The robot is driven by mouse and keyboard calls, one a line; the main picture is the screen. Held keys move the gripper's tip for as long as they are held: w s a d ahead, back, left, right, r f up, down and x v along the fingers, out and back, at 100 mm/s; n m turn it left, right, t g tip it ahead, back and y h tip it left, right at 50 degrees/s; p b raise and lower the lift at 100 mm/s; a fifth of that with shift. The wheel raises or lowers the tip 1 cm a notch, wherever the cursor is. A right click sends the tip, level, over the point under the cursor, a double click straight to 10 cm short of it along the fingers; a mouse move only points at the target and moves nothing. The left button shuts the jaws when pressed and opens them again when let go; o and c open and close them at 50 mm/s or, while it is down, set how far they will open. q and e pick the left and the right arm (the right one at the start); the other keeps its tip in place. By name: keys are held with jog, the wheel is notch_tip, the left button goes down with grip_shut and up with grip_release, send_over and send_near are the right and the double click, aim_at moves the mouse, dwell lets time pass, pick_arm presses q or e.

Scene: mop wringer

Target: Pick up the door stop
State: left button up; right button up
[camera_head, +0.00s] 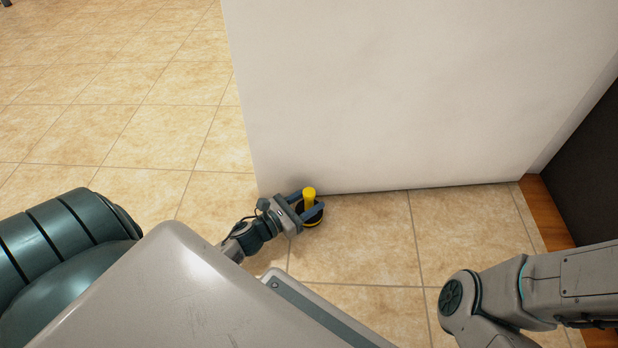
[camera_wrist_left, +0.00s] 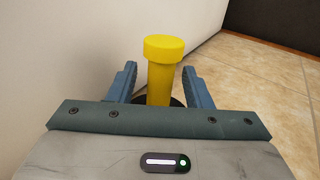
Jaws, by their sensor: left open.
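The door stop is a yellow post with a wider cap and a dark round base. It stands upright on the floor close to the white panel's lower edge in the head view (camera_head: 309,194). It also shows in the left wrist view (camera_wrist_left: 161,72), between my fingers. My left gripper (camera_head: 301,202) is open, with one blue finger on each side of the post. In the left wrist view my left gripper (camera_wrist_left: 160,88) shows gaps between both fingers and the post. Most of the base is hidden behind the gripper there. My right gripper is outside the views.
A large white panel (camera_head: 420,90) rises right behind the door stop. Tiled floor (camera_head: 130,110) is clear to the left. A wooden strip (camera_head: 546,213) and a dark surface (camera_head: 588,160) stand at the right.

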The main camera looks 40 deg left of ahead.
pick_arm(q)
jog(key=shift+c, duration=0.5)
grip_shut()
jog(key=shift+r, duration=0.1)
